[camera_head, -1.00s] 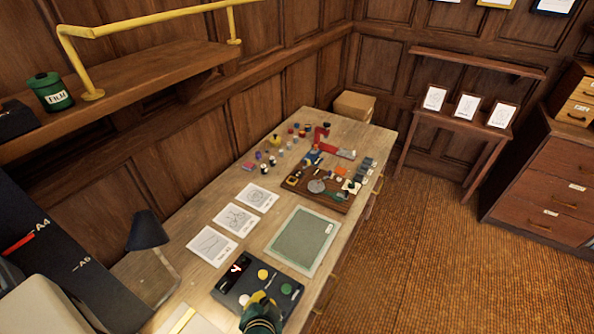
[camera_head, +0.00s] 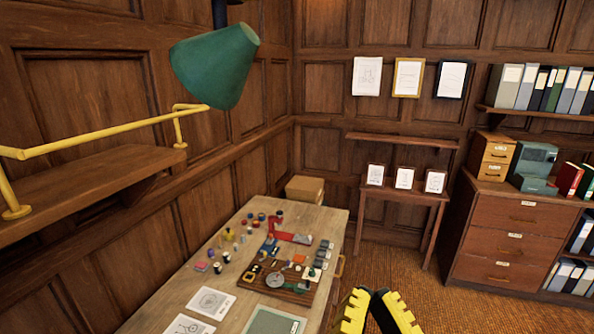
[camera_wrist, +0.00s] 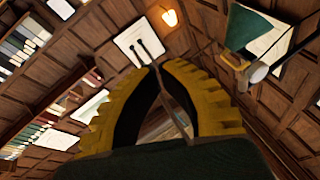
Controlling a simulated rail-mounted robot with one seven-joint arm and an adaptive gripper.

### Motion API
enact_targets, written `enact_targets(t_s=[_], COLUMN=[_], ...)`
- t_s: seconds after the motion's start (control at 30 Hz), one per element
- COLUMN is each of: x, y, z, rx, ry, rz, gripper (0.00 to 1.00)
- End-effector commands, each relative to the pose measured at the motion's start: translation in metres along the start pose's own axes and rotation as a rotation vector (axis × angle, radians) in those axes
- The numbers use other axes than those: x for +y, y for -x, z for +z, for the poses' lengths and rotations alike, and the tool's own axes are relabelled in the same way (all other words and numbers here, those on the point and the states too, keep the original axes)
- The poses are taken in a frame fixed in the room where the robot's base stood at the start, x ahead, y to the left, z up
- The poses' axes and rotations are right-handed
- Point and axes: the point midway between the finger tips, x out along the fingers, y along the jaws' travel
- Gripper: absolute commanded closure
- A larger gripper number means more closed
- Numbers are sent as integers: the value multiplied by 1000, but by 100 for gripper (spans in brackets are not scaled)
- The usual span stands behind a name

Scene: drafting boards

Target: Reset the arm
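My gripper (camera_head: 371,294) is at the bottom of the head view, raised in front of the desk's right edge, with the rug behind it. Its yellow fingers lean together toward their tips. In the wrist view my gripper (camera_wrist: 161,66) shows the two fingertips meeting or very nearly so, with nothing held between them. The wrist camera looks tilted up toward panelled walls and a green lamp shade (camera_wrist: 247,27). The rest of my arm is out of the head view.
The wooden desk (camera_head: 180,287) holds a brown board (camera_head: 245,283) with parts, several small pots, sheets and a green mat (camera_head: 272,322). A green lamp (camera_head: 213,65) hangs upper left above a shelf (camera_head: 90,190). Drawers (camera_head: 510,235) stand right; the rug between is clear.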

Motion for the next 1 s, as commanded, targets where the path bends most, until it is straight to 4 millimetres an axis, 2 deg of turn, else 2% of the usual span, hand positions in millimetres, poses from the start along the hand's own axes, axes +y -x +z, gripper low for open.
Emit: enact_targets(t_s=[0.03,0.1,0.13,0.37,0.6,0.7,0.83,1.0], x=[-4,-4,-8,-23,-43,-50,-54,-54], y=[9,8,2,-24,-58,-69,-76,-76], z=[-11,-9,-27,-98,-192,-222,-240,-241], rx=[28,22,25,23,23,22,21,21], ry=[82,219,226,213,204,202,199,198], rz=[-11,-13,-13,-12,-11,-11,-11,-11], gripper=[100,100,100,100,100,100,100,100])
